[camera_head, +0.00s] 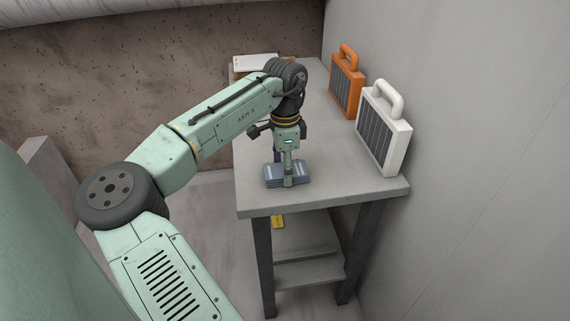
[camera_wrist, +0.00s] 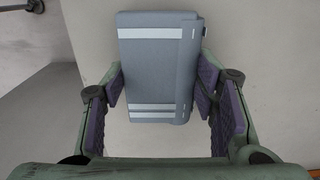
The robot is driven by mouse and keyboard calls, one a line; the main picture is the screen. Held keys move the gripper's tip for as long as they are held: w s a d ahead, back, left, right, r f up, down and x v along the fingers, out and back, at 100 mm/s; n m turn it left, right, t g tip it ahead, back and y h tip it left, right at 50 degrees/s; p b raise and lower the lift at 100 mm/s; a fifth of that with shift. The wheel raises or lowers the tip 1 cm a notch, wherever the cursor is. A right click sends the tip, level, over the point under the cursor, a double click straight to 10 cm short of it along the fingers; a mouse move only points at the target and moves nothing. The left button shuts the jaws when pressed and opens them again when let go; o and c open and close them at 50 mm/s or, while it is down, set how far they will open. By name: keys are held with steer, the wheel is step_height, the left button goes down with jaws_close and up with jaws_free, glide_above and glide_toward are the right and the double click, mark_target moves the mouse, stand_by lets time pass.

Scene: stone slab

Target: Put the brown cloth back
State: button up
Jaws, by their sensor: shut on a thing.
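I see no cloth that is clearly brown.
A white case (camera_head: 384,130) and an orange case (camera_head: 346,82) with handles stand along the wall side. A flat white thing (camera_head: 254,62) lies at the back left, partly behind my arm. A yellow thing (camera_head: 278,221) shows below the slab. The slab's middle is clear.

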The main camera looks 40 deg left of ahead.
steer(key=shift+f, duration=0.1)
steer(key=o, duration=1)
steer(key=shift+o, duration=0.2)
